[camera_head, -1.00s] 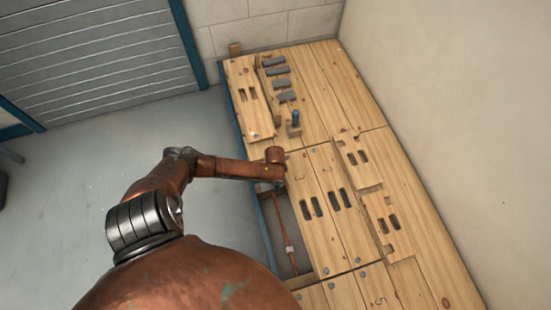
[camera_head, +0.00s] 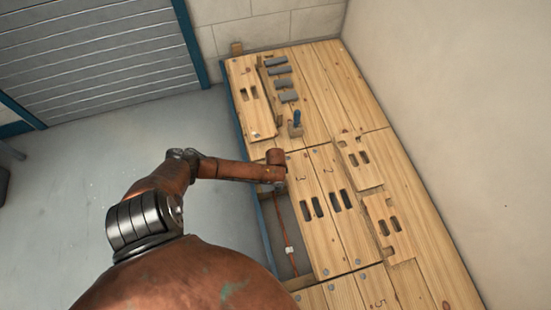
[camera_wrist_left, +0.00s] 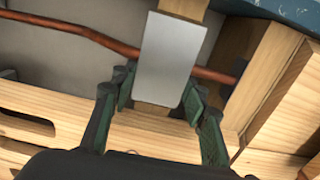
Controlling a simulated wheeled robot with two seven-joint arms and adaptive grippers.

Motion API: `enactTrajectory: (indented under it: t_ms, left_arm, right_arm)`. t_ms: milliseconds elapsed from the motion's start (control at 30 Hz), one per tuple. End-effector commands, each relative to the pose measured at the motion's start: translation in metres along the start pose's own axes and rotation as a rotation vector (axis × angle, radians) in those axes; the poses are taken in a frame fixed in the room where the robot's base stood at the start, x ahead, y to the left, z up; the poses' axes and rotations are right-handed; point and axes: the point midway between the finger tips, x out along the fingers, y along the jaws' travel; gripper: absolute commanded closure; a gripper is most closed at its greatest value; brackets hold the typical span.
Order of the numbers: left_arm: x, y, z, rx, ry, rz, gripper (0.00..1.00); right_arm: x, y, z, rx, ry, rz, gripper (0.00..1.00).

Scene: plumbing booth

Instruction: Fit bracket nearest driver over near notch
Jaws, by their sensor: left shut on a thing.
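In the left wrist view, my left gripper (camera_wrist_left: 158,88) is shut on a flat grey bracket (camera_wrist_left: 168,58), with one finger at each side of its lower part. The bracket lies across a wooden joist (camera_wrist_left: 155,116), in front of the copper pipe (camera_wrist_left: 75,32); the notch is hidden behind it. I cannot tell whether the bracket touches the wood. In the head view, my left arm reaches over the floor opening and hides the gripper and bracket. The blue-handled driver (camera_head: 297,118) stands on the boards, with a grey bracket (camera_head: 288,96) beyond it. My right gripper is not in view.
Several grey brackets lie in a row, including one at the far end (camera_head: 275,61). The open floor gap (camera_head: 282,228) shows the pipe and a small pale piece (camera_head: 289,251). Loose slotted boards (camera_head: 388,226) lie to the right.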

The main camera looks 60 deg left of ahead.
Motion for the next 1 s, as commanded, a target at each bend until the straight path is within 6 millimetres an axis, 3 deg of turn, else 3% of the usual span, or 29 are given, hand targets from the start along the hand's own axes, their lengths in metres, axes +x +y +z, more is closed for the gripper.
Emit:
enactTrajectory:
  t_ms: [800, 833, 1000]
  left_arm:
    - [0.004, 0.0, -0.0002, 0.0, 0.0, 0.0, 0.86]
    - [0.0035, -0.0001, -0.0003, 0.0, 0.0, 0.0, 0.57]
    - [0.0033, -0.0002, -0.0002, 0.0, 0.0, 0.0, 0.45]
  right_arm:
    - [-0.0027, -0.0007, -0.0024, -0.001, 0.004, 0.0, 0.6]
    - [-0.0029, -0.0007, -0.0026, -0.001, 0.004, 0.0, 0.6]
    - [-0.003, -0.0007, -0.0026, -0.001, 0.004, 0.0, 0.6]
